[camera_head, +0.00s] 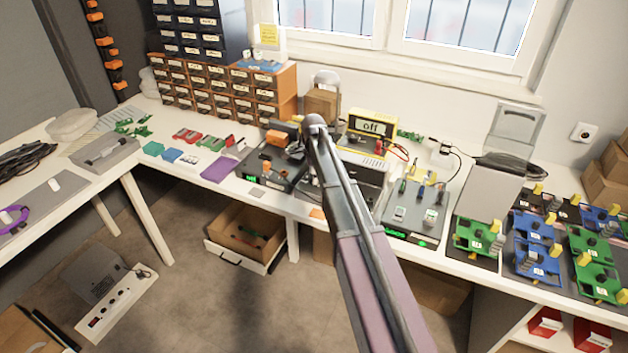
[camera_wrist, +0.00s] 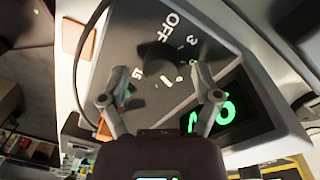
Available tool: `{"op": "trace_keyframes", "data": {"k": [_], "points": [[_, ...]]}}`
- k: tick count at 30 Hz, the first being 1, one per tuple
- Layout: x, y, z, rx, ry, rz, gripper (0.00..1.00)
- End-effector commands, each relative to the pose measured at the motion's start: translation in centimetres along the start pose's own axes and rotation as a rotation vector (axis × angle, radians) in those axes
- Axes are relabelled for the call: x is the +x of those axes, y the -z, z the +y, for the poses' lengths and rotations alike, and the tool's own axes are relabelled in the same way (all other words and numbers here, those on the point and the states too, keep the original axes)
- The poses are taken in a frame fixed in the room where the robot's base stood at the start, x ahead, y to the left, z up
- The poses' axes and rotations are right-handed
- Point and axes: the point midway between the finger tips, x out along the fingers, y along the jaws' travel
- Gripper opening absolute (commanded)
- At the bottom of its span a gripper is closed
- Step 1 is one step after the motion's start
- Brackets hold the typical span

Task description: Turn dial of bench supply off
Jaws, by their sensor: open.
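The wrist view shows a grey box with a dark sloped face (camera_wrist: 130,40), which I take for the bench supply. White markings on it include OFF at the top and a 3 to its right. A dark dial (camera_wrist: 160,76) is hard to make out against the face; its setting is unclear. A lit green display (camera_wrist: 216,115) is at the lower right, its reading unclear. My gripper (camera_wrist: 160,80) is open, its two fingers on either side of the dial area. Whether they touch it is unclear. In the head view my arm hides the gripper.
In the head view, dark boxes with green displays (camera_head: 272,180) stand near the bench's front edge. A yellow device (camera_head: 370,126) reading "off" stands behind. Drawer cabinets (camera_head: 215,90) stand at the back left. Several circuit boards (camera_head: 538,245) lie at the right.

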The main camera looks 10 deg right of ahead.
Motion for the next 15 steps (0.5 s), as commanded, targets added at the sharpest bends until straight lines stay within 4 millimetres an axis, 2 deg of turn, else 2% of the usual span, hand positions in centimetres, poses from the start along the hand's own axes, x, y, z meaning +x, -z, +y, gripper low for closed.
{"op": "trace_keyframes", "data": {"k": [13, 14, 15], "points": [[0.33, 0.0, 0.0, 0.0, 0.0, 0.0, 0.81], [0.33, 0.0, 0.0, 0.0, 0.0, 0.0, 0.75], [0.33, 0.0, 0.0, 0.0, 0.0, 0.0, 0.63]]}}
